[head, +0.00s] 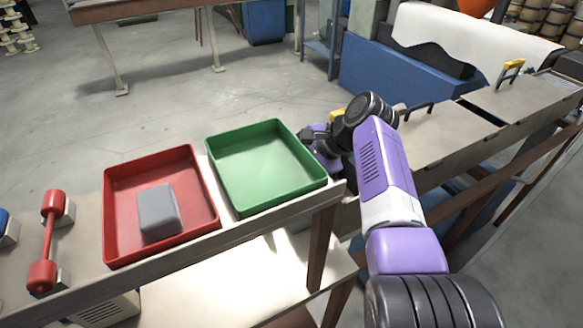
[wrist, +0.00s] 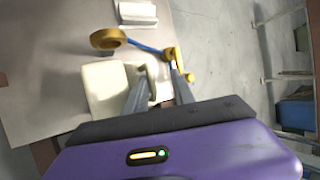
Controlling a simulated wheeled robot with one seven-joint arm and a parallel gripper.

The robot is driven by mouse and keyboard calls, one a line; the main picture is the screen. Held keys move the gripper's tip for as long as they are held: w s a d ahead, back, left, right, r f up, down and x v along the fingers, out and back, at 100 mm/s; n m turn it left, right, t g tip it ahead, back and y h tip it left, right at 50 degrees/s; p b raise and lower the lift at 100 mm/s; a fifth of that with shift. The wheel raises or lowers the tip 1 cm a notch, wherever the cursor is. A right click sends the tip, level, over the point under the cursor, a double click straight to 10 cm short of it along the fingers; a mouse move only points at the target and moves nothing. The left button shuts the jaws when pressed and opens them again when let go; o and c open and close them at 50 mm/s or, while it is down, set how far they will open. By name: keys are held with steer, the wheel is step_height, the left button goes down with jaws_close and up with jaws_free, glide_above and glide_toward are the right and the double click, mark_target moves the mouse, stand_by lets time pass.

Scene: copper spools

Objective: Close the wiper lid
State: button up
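In the wrist view, a cream block or flap (wrist: 108,90) lies on a table, beside my gripper's left finger. I cannot tell which of these parts is the wiper lid. My gripper (wrist: 160,72) has its two fingers apart, with no clearly held object between them. In the head view, my gripper (head: 310,138) is just right of the green tray, partly hidden by my wrist. A yellow part (head: 337,115) shows behind it.
The green tray (head: 222,195) is empty; the red tray (head: 113,235) holds a grey block (head: 158,212). A red dumbbell-shaped part (head: 49,240) is at left. Flat panels with handles (head: 440,135) extend right. A white item (wrist: 137,13) lies farther along. Open floor lies behind.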

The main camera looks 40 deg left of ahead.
steer(key=v, duration=0.7)
steer(key=shift+d+r, duration=0.15)
steer(key=shift+r, duration=0.2)
steer(key=shift+w+d, duration=0.1)
